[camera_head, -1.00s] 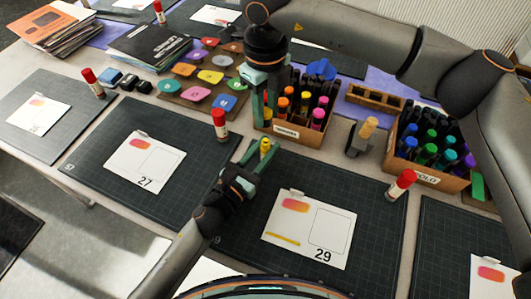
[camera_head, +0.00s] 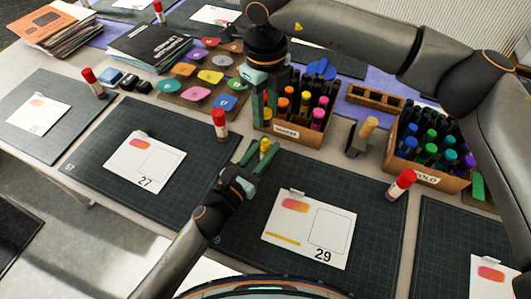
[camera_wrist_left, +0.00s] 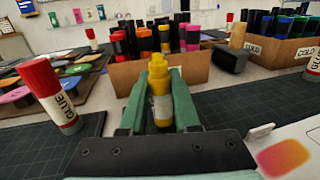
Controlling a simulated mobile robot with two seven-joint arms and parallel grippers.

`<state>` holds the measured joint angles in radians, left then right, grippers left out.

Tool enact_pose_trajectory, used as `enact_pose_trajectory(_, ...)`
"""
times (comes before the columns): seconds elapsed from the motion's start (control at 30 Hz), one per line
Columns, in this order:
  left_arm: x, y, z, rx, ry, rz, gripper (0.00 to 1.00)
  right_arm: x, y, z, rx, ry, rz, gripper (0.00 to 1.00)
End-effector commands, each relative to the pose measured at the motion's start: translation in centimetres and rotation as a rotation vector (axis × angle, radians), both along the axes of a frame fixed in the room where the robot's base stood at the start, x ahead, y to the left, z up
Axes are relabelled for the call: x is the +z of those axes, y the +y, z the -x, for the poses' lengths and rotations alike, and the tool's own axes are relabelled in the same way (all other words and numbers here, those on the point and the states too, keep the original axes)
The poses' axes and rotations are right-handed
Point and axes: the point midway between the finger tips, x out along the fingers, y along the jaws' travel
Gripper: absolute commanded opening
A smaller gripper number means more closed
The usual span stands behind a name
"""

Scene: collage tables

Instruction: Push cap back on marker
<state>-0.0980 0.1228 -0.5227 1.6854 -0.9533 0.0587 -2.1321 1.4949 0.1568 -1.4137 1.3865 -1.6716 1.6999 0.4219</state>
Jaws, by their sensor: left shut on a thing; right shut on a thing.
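My left gripper (camera_head: 257,155) is shut on a yellow marker (camera_head: 265,146), held upright in front of the warm-colour marker box. In the left wrist view the yellow marker (camera_wrist_left: 159,88) stands between the green fingers (camera_wrist_left: 158,108), its narrower stepped top facing up. My right gripper (camera_head: 264,112) points down at the left end of that box, above and behind the yellow marker. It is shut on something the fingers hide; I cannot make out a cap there. The two grippers are apart.
The warm-colour marker box (camera_head: 298,130) stands just behind. A second marker box (camera_head: 440,180) and a dark block with a wooden peg (camera_head: 360,138) are to the right. Glue sticks stand at left (camera_head: 220,124) and right (camera_head: 401,185). Card 29 (camera_head: 310,228) lies in front.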

Motion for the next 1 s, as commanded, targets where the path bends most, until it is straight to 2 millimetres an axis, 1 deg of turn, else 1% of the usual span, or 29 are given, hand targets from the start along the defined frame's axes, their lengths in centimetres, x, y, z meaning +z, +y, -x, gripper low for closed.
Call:
enact_pose_trajectory(0.17, 0.0, 0.0, 0.0, 0.0, 0.001, -0.001, 0.0, 0.0, 0.0, 0.0, 0.0, 0.0, 0.0, 0.0)
enact_pose_trajectory(0.27, 0.0, 0.0, 0.0, 0.0, 0.001, -0.001, 0.0, -0.5, 0.0, 0.0, 0.0, 0.001, 0.0, 0.0)
enact_pose_trajectory(0.37, 0.0, 0.0, 0.0, 0.0, 0.001, -0.001, 0.0, -1.6, 0.0, 0.0, 0.0, 0.003, 0.001, 0.0)
enact_pose_trajectory(0.53, 0.0, 0.0, 0.0, 0.0, 0.001, -0.001, 0.0, -4.2, 0.0, 0.1, -0.001, 0.003, 0.0, 0.0)
enact_pose_trajectory(0.6, 0.0, 0.0, 0.0, 0.0, 0.001, -0.001, 0.0, -4.9, 0.0, 0.0, 0.0, 0.001, 0.001, 0.0)
enact_pose_trajectory(1.0, 0.0, 0.0, 0.0, 0.0, 0.001, -0.001, 0.0, -5.0, 0.0, 0.0, 0.0, -0.001, -0.001, 0.0)
